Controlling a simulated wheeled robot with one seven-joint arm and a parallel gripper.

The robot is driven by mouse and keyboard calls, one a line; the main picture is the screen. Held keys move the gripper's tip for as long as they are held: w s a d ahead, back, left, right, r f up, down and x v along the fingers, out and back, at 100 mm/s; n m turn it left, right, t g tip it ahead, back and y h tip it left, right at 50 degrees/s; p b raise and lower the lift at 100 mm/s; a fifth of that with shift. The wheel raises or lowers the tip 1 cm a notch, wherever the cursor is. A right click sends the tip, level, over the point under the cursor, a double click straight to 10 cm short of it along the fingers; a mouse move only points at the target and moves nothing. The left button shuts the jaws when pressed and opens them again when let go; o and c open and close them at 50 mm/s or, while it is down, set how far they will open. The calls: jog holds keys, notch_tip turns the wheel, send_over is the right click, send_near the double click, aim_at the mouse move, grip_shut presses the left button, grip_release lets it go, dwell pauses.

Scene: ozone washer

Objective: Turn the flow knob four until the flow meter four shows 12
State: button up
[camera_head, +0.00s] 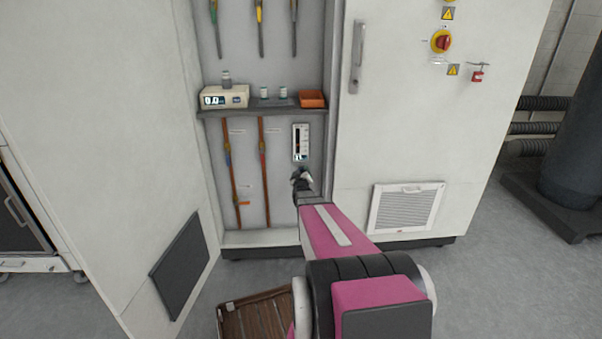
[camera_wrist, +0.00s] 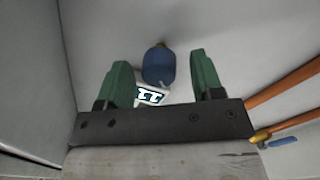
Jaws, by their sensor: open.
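A blue round knob (camera_wrist: 158,66) shows in the wrist view, standing out from the grey panel. My gripper (camera_wrist: 160,58) is open, with one green finger on each side of the knob. I cannot tell whether either finger touches it. A small lit display (camera_wrist: 149,96) shows between the fingers beside the knob; it seems to read 11, but it is tilted and partly covered. In the head view a white flow meter (camera_head: 301,142) is on the cabinet's back panel. My gripper (camera_head: 302,179) is just below it and hides the knob there.
A grey shelf (camera_head: 262,110) above the flow meter holds a box with a digital readout (camera_head: 225,97), small jars and an orange tray (camera_head: 312,99). Orange-brown pipes (camera_head: 265,175) run down to the left. A cabinet door (camera_head: 420,130) stands at right, and a wooden slatted pallet (camera_head: 255,316) lies on the floor.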

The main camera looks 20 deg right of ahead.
jog(key=shift+x, duration=0.8)
jog(key=c, duration=0.9)
jog(key=shift+m, duration=0.7)
jog(key=o, duration=0.9)
jog(key=shift+s, duration=0.1)
